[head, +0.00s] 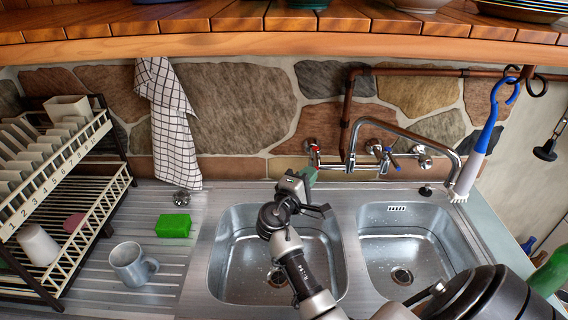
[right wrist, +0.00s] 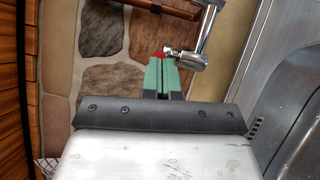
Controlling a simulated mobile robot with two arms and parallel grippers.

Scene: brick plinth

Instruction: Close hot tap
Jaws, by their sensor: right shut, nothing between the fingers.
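The hot tap (head: 314,155) has a red handle and sits at the left end of the wall-mounted chrome mixer (head: 350,164). In the right wrist view the red handle (right wrist: 160,55) shows just beyond my fingertips. My right gripper (head: 309,174) is shut and empty, its green fingers (right wrist: 160,72) together. It is above the back of the left basin, just below the red handle. I cannot tell whether the fingertips touch it. The blue-handled cold tap (head: 391,160) is to the right. My left gripper is not in view.
The spout (head: 420,139) arches over the right basin (head: 420,235). A dish rack (head: 90,200), grey mug (head: 130,263) and green sponge (head: 174,226) are on the left. A checked towel (head: 172,130) and blue-handled brush (head: 480,145) hang nearby. A wooden shelf (head: 250,47) crosses above.

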